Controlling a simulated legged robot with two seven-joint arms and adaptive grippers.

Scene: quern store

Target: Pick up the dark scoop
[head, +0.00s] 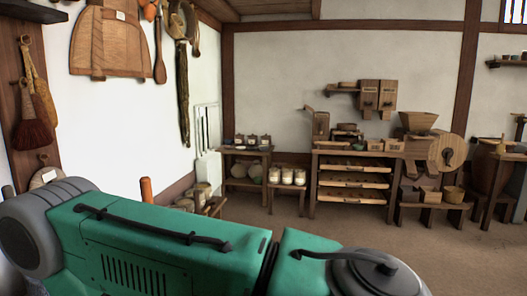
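I cannot make out a dark scoop for certain in the head view. A brown wooden spoon or paddle (159,58) hangs on the white wall at the upper left, beside a broad wooden board (110,40). Small items on the far benches are too small to tell apart. Neither of my grippers shows in this view.
A wooden shelf unit (352,163) with trays stands at the back wall, left of a wooden mill with a hopper (418,122). A small table with jars (245,152) and a low bench with pots (287,187) stand further left. Brown floor (440,240) lies open before them.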

